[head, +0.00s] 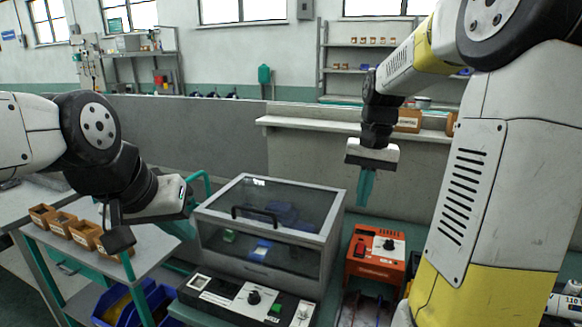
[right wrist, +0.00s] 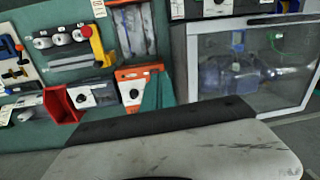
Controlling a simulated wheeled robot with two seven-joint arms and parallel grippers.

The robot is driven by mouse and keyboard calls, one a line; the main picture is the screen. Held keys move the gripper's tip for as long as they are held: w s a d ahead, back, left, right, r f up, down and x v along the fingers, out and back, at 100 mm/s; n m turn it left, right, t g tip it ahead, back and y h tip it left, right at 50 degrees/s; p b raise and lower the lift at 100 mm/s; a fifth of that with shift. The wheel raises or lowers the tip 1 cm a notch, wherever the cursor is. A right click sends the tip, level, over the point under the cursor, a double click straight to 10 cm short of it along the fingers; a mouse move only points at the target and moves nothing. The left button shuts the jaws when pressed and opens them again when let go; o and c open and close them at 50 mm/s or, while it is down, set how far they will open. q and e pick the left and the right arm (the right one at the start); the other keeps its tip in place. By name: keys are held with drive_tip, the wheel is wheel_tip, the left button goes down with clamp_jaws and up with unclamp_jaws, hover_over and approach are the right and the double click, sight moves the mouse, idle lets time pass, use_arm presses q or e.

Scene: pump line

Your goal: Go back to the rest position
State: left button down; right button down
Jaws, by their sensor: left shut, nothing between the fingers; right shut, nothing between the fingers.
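My left gripper (head: 180,228) hangs at the left in the head view, over the gap between the small cart and the clear-lidded box. Its teal fingers are partly hidden behind its own wrist. My right gripper (head: 365,187) points down, right of the box and above the orange unit, apart from both. Its teal fingers are together and empty. They also show in the right wrist view (right wrist: 153,97), in front of the orange unit (right wrist: 137,84).
The clear-lidded box (head: 268,230) stands shut on the bench, with a control panel (head: 246,299) in front. The orange unit (head: 374,254) is beside it. Small brown bins (head: 60,224) line the cart at left; blue bins (head: 152,302) are below. A ledge (head: 320,126) runs behind.

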drive_tip(key=s+a+r+n+t, duration=0.1)
drive_tip(key=s+a+n+t, duration=0.1)
drive_tip(key=s, duration=0.5)
drive_tip(key=s+a+r+n+t+y, duration=0.1)
drive_tip(key=s+a+r+n+t, duration=0.1)
drive_tip(key=s+a+t, duration=0.2)
drive_tip(key=shift+s+a+r+n, duration=0.3)
drive_tip(key=shift+s+a, duration=0.7)
drive_tip(key=shift+s, duration=1.05)
